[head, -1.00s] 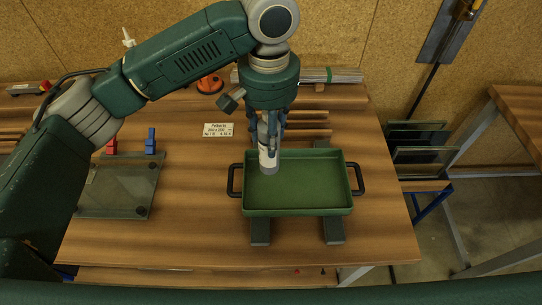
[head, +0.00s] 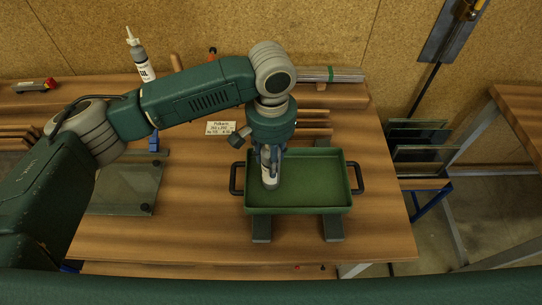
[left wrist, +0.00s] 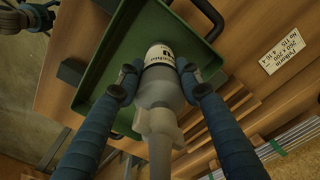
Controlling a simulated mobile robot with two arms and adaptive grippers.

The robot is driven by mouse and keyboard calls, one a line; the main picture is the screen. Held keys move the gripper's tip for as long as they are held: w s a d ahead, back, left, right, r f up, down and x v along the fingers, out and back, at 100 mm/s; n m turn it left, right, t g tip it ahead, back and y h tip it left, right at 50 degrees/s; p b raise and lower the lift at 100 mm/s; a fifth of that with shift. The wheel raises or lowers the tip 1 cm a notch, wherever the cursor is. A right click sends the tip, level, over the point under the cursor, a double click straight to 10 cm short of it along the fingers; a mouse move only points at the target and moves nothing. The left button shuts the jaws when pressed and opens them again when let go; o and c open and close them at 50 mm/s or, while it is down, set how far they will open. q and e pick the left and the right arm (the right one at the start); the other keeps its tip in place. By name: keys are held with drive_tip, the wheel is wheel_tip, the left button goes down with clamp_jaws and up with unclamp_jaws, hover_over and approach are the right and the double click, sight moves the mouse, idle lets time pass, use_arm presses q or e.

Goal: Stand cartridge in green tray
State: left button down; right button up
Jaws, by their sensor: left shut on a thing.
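The cartridge (head: 269,180) is a light tube with a dark band and a nozzle, held upright in my left gripper (head: 269,157). Its lower end is over the left part of the green tray (head: 318,196). In the left wrist view the cartridge (left wrist: 160,85) sits between the two blue fingers of my left gripper (left wrist: 157,88), with the tray (left wrist: 112,62) beyond it. I cannot tell whether its base touches the tray floor. The tray has black side handles and is otherwise empty. My right gripper is not in view.
A second white bottle (head: 139,62) stands at the back left. A glass pane (head: 124,190) lies left of the tray. A paper label (head: 220,128) lies behind it, and wooden strips (head: 314,124) lie at the back. Bare table lies between pane and tray.

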use_arm(q)
drive_tip(key=c, duration=1.2)
unclamp_jaws()
drive_tip(key=shift+o, duration=0.2)
wheel_tip(320, 180, up, 11)
drive_tip(key=b, duration=0.3)
drive_tip(key=shift+r, duration=0.6)
